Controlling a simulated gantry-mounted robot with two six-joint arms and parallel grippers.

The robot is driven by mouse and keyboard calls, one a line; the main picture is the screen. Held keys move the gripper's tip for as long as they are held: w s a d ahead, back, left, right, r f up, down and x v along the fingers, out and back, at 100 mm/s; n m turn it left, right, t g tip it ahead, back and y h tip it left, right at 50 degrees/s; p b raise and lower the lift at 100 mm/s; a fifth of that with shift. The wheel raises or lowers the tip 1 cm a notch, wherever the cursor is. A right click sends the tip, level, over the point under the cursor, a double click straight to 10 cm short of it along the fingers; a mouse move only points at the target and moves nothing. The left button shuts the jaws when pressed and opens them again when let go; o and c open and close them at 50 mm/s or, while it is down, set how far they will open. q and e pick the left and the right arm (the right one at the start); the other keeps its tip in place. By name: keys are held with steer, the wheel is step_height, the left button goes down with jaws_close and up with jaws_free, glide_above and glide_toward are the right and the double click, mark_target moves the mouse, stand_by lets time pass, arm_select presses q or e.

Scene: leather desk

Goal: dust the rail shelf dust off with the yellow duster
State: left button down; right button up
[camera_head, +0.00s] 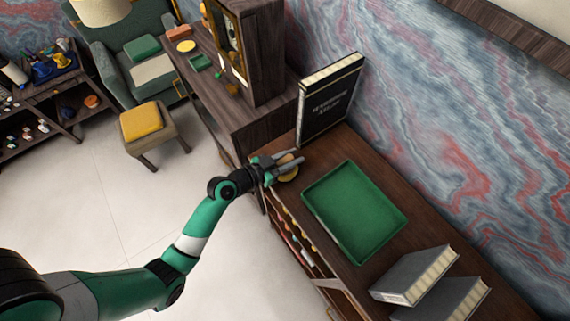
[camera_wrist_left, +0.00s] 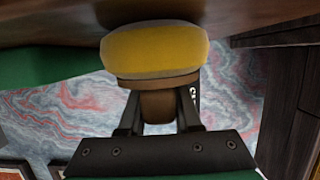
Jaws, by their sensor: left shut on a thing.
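My left gripper (camera_head: 287,160) is shut on the yellow duster (camera_head: 289,173) at the left end of the brown desk top (camera_head: 356,262), near the black book. In the left wrist view the duster (camera_wrist_left: 155,48) shows a rounded yellow pad on a brown handle, with the handle between my fingers. The pad is close to the brown surface; I cannot tell whether it touches. The gripper hides part of the duster in the head view. I cannot make out any dust or surely identify the rail shelf. My right gripper is not in view.
A green tray (camera_head: 354,209) lies on the desk to the right of my gripper. A large black book (camera_head: 328,103) stands upright behind it. Two grey books (camera_head: 415,276) are at the near right. A dark wooden cabinet (camera_head: 262,50) stands beyond. Small items fill shelves below.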

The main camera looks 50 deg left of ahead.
mark_target(294, 173)
arm_select(q)
steer(key=shift+r, duration=0.1)
steer(key=shift+r, duration=0.25)
step_height(294, 173, up, 3)
steer(key=shift+f+p, duration=0.1)
steer(key=shift+p, duration=0.25)
steer(key=s+d+r+p, duration=0.3)
steer(key=s+d+r, duration=0.4)
steer(key=d, duration=0.5)
step_height(294, 173, up, 3)
steer(key=shift+s+f, duration=0.2)
steer(key=shift+s, duration=0.05)
